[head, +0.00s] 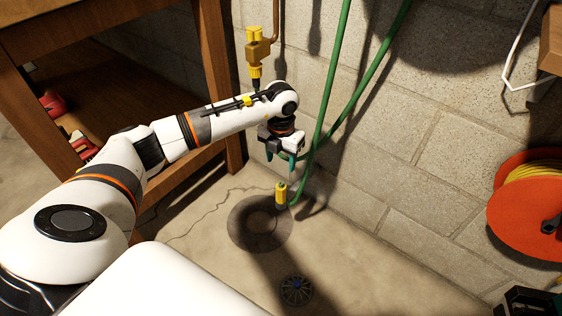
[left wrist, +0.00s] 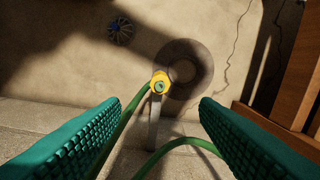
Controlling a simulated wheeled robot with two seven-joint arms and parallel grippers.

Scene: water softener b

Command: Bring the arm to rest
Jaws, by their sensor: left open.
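My left arm (head: 165,140) reaches in from the left, over the floor near the block wall. My left gripper (head: 282,159) is open and points down, with nothing seen between its teal fingers. In the left wrist view the fingers (left wrist: 158,108) stand wide apart. The yellow hose end (head: 281,194) is below the gripper and apart from it; it also shows in the left wrist view (left wrist: 159,83). The green hose (head: 328,100) passes close on the right of the gripper. A dark part with some teal (head: 530,302) at the bottom right corner looks like my right gripper, mostly cut off.
A wooden bench (head: 215,85) stands at left, its leg near my forearm. A brass pipe with a yellow valve (head: 256,50) runs down the block wall (head: 455,140) behind. An orange reel (head: 515,215) is at right. A floor drain (head: 296,290) lies on the open floor.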

